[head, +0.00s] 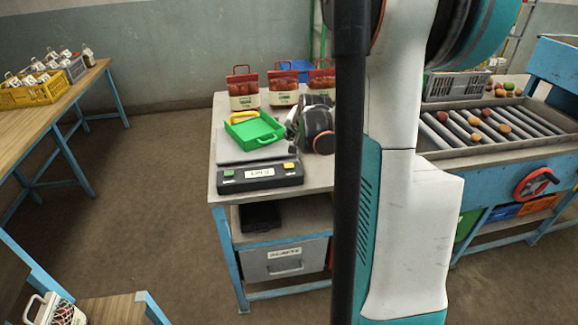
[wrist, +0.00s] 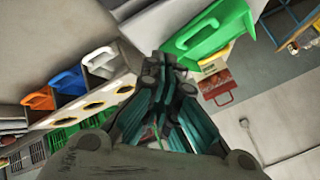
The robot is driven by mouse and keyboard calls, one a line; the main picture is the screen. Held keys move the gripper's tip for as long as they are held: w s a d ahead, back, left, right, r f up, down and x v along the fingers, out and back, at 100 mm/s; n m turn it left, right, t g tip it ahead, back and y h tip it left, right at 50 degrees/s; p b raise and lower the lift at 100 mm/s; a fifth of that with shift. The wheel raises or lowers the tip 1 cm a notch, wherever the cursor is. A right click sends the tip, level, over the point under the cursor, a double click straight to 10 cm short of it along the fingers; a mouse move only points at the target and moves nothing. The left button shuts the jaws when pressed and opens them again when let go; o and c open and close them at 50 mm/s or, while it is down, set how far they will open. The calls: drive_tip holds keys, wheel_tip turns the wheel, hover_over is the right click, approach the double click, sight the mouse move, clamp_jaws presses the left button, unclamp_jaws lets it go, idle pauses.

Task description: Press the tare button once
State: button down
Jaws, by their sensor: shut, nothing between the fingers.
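The scale (head: 260,179) stands at the front of the middle table. Its dark front panel has a lit display (head: 260,173), a green button (head: 229,174) on the left and a yellow button (head: 290,166) on the right. I cannot read which button is tare. A green tray (head: 254,131) rests on the scale's pale plate; its edge shows large in the wrist view (wrist: 207,30). My gripper (wrist: 165,70) is shut and empty. In the head view it is beside the tray's right side, behind the yellow button and apart from it, partly hidden by my wrist.
Several red-and-cream sacks (head: 244,90) stand along the table's back. A yellow handle-like piece (head: 244,117) shows at the tray. A roller conveyor (head: 490,130) is at right, a wooden table (head: 50,92) with a yellow crate at left. My arm hides the table's right part.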

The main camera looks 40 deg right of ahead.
sight(292, 165)
drive_tip(key=shift+f+b, duration=3.1)
drive_tip(key=shift+f, duration=1.2)
drive_tip(key=shift+f, duration=0.15)
drive_tip(key=shift+f+b, duration=0.25)
drive_tip(key=shift+b, duration=0.1)
drive_tip(key=shift+f+b, duration=0.4)
drive_tip(key=shift+f, duration=0.1)
drive_tip(key=shift+r, duration=0.15)
drive_tip(key=shift+r+p, duration=0.6)
drive_tip(key=shift+r, duration=0.15)
drive_tip(key=shift+r+p, duration=1.85)
drive_tip(key=shift+r, duration=0.7)
